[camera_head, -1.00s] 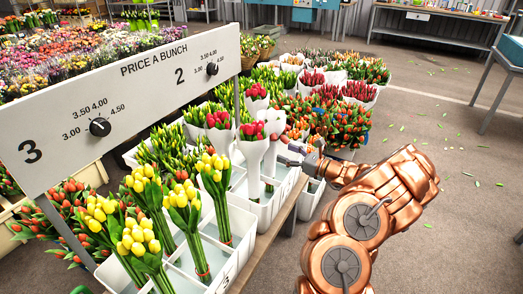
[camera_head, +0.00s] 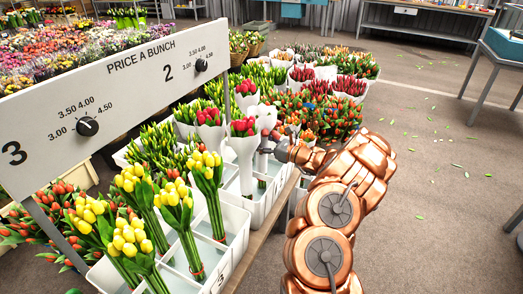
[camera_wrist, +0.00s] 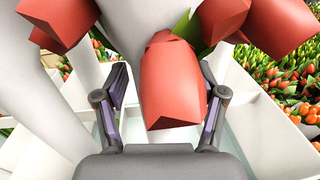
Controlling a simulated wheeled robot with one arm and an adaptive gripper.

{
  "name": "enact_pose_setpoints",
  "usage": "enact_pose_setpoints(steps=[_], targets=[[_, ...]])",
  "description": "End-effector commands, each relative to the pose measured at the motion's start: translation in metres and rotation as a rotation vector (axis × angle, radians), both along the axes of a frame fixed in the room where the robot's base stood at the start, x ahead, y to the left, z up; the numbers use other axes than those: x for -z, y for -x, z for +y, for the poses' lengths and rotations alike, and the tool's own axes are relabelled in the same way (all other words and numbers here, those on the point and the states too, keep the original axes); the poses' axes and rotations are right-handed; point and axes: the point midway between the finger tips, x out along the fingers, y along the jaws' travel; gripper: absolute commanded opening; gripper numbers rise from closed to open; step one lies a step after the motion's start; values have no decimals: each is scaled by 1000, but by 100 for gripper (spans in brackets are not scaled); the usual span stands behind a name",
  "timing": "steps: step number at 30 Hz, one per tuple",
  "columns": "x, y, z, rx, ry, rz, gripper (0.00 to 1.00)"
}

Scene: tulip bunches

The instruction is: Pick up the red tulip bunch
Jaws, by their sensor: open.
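The nearest red tulip bunch (camera_head: 243,127) stands upright in white wrap in the white crate, in the middle of the head view. Two more red bunches (camera_head: 208,117) (camera_head: 246,88) stand behind it. My gripper (camera_head: 270,140) is just right of the nearest bunch, at the height of its wrap. In the wrist view my gripper (camera_wrist: 162,78) is open, one finger on each side. A large red tulip head (camera_wrist: 172,85) shows between the fingers, with white wrap (camera_wrist: 140,25) behind it. I cannot tell whether the fingers touch the wrap.
Yellow tulip bunches (camera_head: 130,235) stand in the front compartments of the white crate (camera_head: 235,240). A price board (camera_head: 120,95) crosses the left side. Orange tulips (camera_wrist: 285,85) fill the right of the wrist view. The floor (camera_head: 440,200) on the right is open, with scattered leaves.

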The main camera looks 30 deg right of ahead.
Motion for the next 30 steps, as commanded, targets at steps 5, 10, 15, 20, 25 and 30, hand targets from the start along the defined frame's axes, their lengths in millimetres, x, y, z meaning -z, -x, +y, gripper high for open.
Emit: enact_pose_setpoints(steps=[5, 10, 15, 20, 25, 30], targets=[[0, 0, 0, 1, 0, 0, 57], [0, 0, -1, 1, 1, 0, 39], [0, 1, -1, 1, 1, 0, 22], [0, 1, -1, 1, 0, 0, 5], [0, 0, -1, 1, 1, 0, 0], [-1, 0, -1, 1, 1, 0, 0]])
